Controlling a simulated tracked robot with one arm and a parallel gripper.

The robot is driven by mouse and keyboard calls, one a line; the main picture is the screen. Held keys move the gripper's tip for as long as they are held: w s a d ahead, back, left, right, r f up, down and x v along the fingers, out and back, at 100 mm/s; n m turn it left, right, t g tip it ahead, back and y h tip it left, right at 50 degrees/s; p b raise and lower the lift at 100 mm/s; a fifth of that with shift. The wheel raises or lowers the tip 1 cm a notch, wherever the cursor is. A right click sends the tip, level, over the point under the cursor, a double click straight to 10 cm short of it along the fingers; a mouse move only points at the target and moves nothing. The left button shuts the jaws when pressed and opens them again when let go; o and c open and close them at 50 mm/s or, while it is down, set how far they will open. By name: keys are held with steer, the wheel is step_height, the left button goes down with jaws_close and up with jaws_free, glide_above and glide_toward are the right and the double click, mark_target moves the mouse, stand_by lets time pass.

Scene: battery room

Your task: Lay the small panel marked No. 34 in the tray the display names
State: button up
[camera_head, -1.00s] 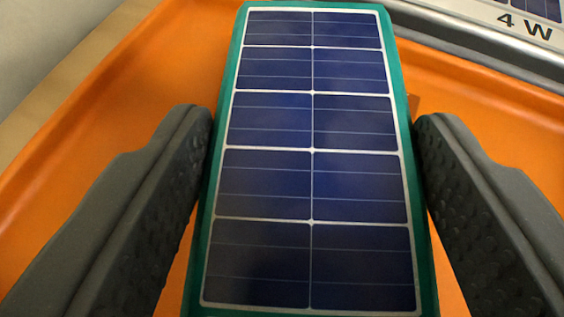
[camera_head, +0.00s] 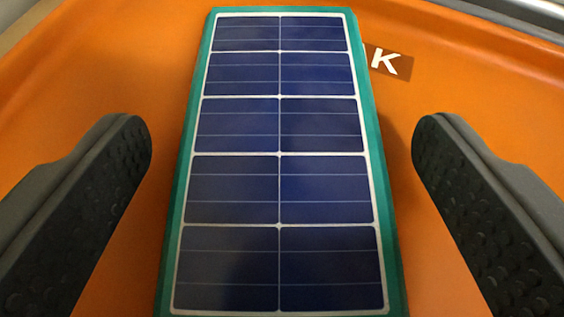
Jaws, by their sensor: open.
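A small solar panel (camera_head: 280,155) with a teal frame and dark blue cells lies between my fingers, its near end cut off by the bottom of the picture. No number shows on its visible face. My gripper (camera_head: 282,150) is open, with a clear gap on each side between the finger and the panel. The panel lies in an orange tray (camera_head: 460,90). A brown label with a white letter K (camera_head: 388,62) is on the tray floor beside the panel's far right edge, partly covered by it. The display is not in view.
A grey metal edge (camera_head: 520,12) runs past the tray at the top right. A tan surface (camera_head: 18,22) shows beyond the tray at the top left.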

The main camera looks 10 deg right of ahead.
steer(key=p+v, duration=0.2)
steer(key=v, duration=1)
steer(key=shift+r, duration=0.15)
steer(key=a+r+n+t+y, duration=0.1)
steer(key=a+r, duration=0.3)
steer(key=r, duration=0.7)
steer(key=a+r+n+t, duration=0.1)
steer(key=a+r, duration=0.3)
steer(key=r, duration=0.7)
steer(key=s+a+r, duration=0.5)
steer(key=r, duration=0.5)
steer(key=s+a+r+y, duration=0.1)
steer(key=s+a+r, duration=0.4)
steer(key=r, duration=0.5)
steer(key=shift+s+t+y, duration=0.3)
steer(key=shift+s+t, duration=0.1)
steer(key=shift+s, duration=0.25)
steer(key=shift+r, duration=0.15)
step_height(320, 180, up, 4)
steer(key=p, duration=0.3)
steer(key=shift+f+p, duration=0.25)
steer(key=shift+p, duration=0.1)
